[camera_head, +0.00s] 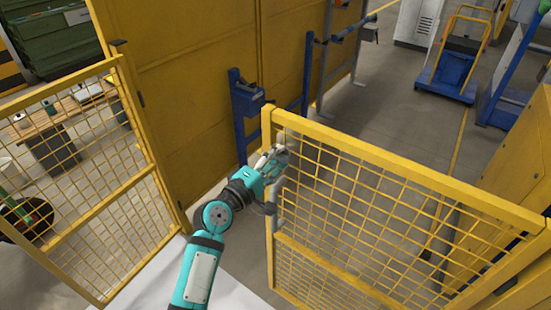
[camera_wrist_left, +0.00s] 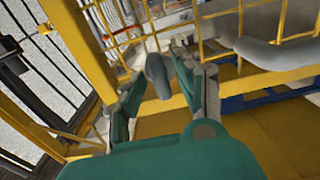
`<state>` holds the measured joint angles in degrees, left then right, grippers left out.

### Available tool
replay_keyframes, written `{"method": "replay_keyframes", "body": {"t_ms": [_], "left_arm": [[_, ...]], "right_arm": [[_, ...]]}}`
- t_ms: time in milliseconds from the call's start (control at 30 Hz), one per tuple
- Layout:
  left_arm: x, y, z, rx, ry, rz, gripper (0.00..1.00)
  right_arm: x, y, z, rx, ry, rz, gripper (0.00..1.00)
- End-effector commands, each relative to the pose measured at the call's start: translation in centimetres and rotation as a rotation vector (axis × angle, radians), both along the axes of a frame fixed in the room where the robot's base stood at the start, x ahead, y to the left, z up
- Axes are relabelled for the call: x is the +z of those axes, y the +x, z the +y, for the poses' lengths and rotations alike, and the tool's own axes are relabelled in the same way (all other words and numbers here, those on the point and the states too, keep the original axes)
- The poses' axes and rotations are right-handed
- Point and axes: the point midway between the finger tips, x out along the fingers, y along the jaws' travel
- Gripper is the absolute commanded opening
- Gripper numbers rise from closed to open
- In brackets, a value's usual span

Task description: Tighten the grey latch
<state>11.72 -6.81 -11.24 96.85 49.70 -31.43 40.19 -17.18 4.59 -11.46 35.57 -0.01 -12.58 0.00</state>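The grey latch (camera_wrist_left: 157,76) shows in the left wrist view as a rounded grey handle by the yellow mesh gate frame. My left gripper (camera_wrist_left: 161,84) is open, with one finger on each side of the latch. A gap shows between the latch and the left-hand finger; I cannot tell whether the right-hand finger touches it. In the head view, my left gripper (camera_head: 272,170) is at the upper post of the yellow mesh gate (camera_head: 370,158), and its fingers and wrist largely hide the latch. My right gripper is in neither view.
Another yellow mesh panel (camera_head: 88,190) stands at the left. A yellow wall (camera_head: 190,75) and a blue bracket (camera_head: 247,100) are behind the gripper. A blue cart (camera_head: 450,70) stands far right. Open grey floor (camera_head: 385,110) lies beyond the gate.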

Motion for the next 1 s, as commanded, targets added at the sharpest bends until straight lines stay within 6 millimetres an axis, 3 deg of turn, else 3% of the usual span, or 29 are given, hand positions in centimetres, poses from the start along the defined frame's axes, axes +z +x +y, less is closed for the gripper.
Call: {"method": "replay_keyframes", "body": {"t_ms": [33, 233, 667, 1000], "left_arm": [[0.0, 0.0, 0.0, 0.000, 0.000, 0.000, 0.25], [0.0, 0.0, 0.0, 0.000, 0.001, 0.001, 0.00], [-0.2, -0.1, 0.0, -0.002, 0.041, -0.026, 0.00], [-0.3, 0.0, 0.0, -0.004, 0.233, -0.164, 0.00]], "right_arm": [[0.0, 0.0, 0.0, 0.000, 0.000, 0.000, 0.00], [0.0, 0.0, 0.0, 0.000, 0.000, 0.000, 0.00], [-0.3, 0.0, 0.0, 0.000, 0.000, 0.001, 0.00], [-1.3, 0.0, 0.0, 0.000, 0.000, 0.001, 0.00]]}}
